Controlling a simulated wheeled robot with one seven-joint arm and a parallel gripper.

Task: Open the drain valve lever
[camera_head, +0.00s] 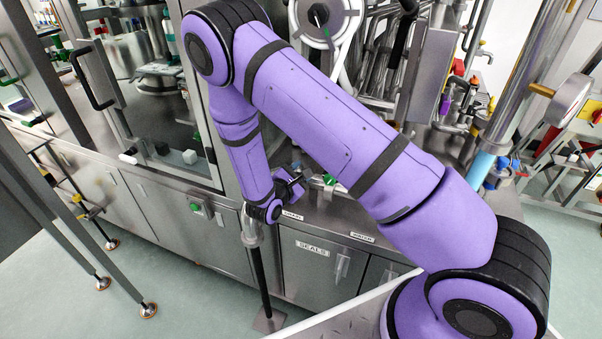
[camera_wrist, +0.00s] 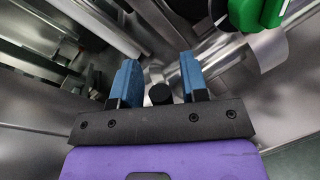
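My gripper (camera_wrist: 160,72) shows two blue fingers set apart with a clear gap, so it is open. A black round knob-like end (camera_wrist: 160,94) appears between the fingers; I cannot tell whether it belongs to the valve. A green handle-like part (camera_wrist: 262,12) is at the upper right of the wrist view, apart from the fingers, beside a metal pipe. In the head view my gripper (camera_head: 298,182) is low over the steel ledge, partly hidden by my arm. A small green part (camera_head: 329,180) sits just right of it. I cannot tell for certain which part is the drain lever.
A steel cabinet front carries a small label (camera_head: 292,215), a "SEALS" label (camera_head: 312,248) and another label (camera_head: 362,237). Glass machine doors with a black handle (camera_head: 92,75) stand at left. A steel post (camera_head: 253,240) stands before the cabinet. Pipes and a gauge (camera_head: 569,99) are at right.

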